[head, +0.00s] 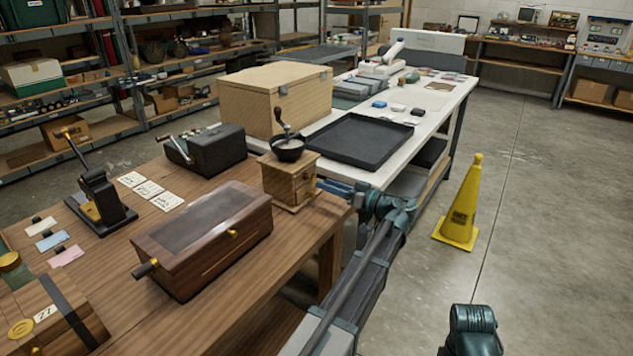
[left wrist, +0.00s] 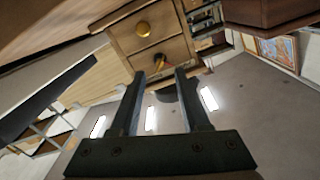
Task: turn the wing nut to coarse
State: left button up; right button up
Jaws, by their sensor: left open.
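The wooden coffee grinder (head: 290,182) with a dark bowl and crank stands at the table's right end. A small yellow and red part (left wrist: 158,62), seemingly the wing nut, shows near the dark bowl (left wrist: 165,93). My left gripper (left wrist: 160,74) is open and empty, with its fingertips to either side of that small part in the picture. I cannot tell if they touch it. In the head view the gripper (head: 324,186) is at the grinder's right side.
A long wooden box with a crank (head: 200,240) stands in front of the grinder, and a dark crank device (head: 208,150) is to its left. A plywood case (head: 265,98) and black tray (head: 352,145) are behind. A yellow cone (head: 462,205) stands on the open floor.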

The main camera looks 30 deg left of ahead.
aim_at(309, 178)
pick_arm(q)
jog(key=shift+w+a, duration=0.15)
jog(key=shift+a, duration=2.1)
grip_shut()
